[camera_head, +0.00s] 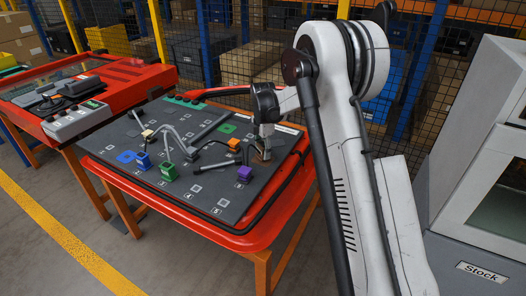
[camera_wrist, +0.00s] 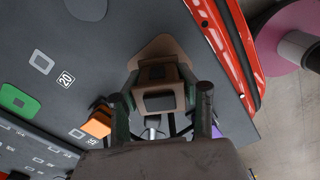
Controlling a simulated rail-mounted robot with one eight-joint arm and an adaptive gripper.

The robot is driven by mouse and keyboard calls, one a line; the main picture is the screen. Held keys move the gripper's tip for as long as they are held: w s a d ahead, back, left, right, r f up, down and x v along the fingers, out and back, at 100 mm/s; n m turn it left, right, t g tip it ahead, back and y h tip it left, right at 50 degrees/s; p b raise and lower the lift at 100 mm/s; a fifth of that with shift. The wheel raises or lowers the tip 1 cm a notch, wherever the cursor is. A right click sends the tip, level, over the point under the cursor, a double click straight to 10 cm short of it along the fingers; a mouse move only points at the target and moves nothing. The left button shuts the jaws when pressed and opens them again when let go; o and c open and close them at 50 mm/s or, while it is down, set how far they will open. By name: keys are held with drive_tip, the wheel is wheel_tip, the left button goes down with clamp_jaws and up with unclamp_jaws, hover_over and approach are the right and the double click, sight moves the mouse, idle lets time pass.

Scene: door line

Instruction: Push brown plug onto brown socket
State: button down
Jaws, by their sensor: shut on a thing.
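My gripper (camera_head: 264,141) is low over the right side of the grey board and shut on the brown plug. In the wrist view, the brown plug (camera_wrist: 160,88) sits between the two fingers (camera_wrist: 161,106), with a dark square on its near face. A lighter brown shape (camera_wrist: 160,47), which looks like the brown socket, shows just beyond the plug. In the wrist view the plug overlaps this shape; I cannot tell whether they touch or how deep the plug sits. In the head view the brown plug (camera_head: 262,156) is small and partly hidden by my gripper.
An orange block (camera_head: 234,144) and a purple block (camera_head: 244,173) stand near my gripper on the grey board (camera_head: 215,205). A green square (camera_head: 227,128) is flat on the board.

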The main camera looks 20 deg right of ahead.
drive_tip(key=shift+f+b, duration=0.4)
drive_tip(key=shift+f, duration=0.15)
drive_tip(key=shift+f, duration=0.25)
drive_tip(key=shift+b, duration=0.4)
idle(0.5)
drive_tip(key=c, duration=1.1)
unclamp_jaws()
drive_tip(key=shift+f, duration=0.1)
wheel_tip(320, 180, up, 12)
drive_tip(key=shift+r, duration=0.1)
